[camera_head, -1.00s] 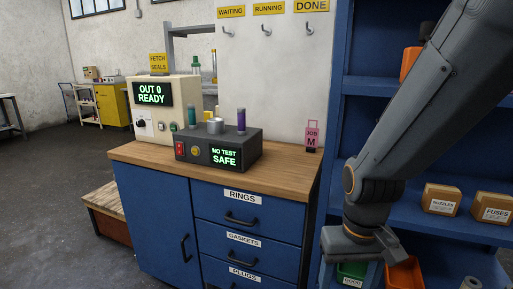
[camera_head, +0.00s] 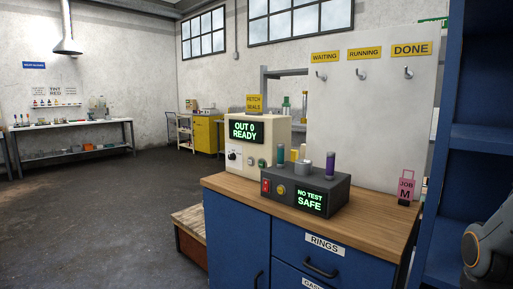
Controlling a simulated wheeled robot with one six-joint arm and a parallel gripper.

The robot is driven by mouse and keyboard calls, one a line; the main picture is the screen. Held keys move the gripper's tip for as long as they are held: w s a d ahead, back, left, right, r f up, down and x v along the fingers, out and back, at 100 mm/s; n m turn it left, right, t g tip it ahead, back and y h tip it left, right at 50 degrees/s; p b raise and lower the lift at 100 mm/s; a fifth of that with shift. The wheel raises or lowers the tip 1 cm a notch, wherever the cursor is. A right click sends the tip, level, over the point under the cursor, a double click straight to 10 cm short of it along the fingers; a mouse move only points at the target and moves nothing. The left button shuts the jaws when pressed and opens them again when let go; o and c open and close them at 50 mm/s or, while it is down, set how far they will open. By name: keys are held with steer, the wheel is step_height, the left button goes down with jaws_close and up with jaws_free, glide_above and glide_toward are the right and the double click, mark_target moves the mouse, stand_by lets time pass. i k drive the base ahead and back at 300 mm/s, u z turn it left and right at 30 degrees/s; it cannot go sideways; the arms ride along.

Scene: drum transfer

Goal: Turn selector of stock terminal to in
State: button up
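The stock terminal (camera_head: 267,143) is a cream box at the back left of the wooden-topped blue cabinet. Its green display (camera_head: 246,131) reads "OUT 0 READY". The selector (camera_head: 233,156) is a small black knob on a white plate below the display, at the left of its front. It is too small to tell which way it points. My gripper is out of view; only a part of my arm shows at the right edge, well apart from the terminal.
A dark tester (camera_head: 333,202) reading "NO TEST SAFE" stands right of the terminal. A pink job tag (camera_head: 407,187) stands at the counter's right end. A blue shelf (camera_head: 478,190) is at the right. A low wooden platform (camera_head: 190,235) is left of the cabinet. Open floor lies left.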

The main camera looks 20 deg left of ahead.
mark_target(232, 156)
steer(key=u, duration=0.3)
steer(key=k, duration=0.4)
steer(key=u, duration=1.75)
steer(key=i, duration=1.65)
steer(key=z, duration=0.55)
steer(key=i, duration=0.8)
steer(key=z, duration=1.15)
steer(key=i, duration=0.45)
steer(key=z, duration=0.4)
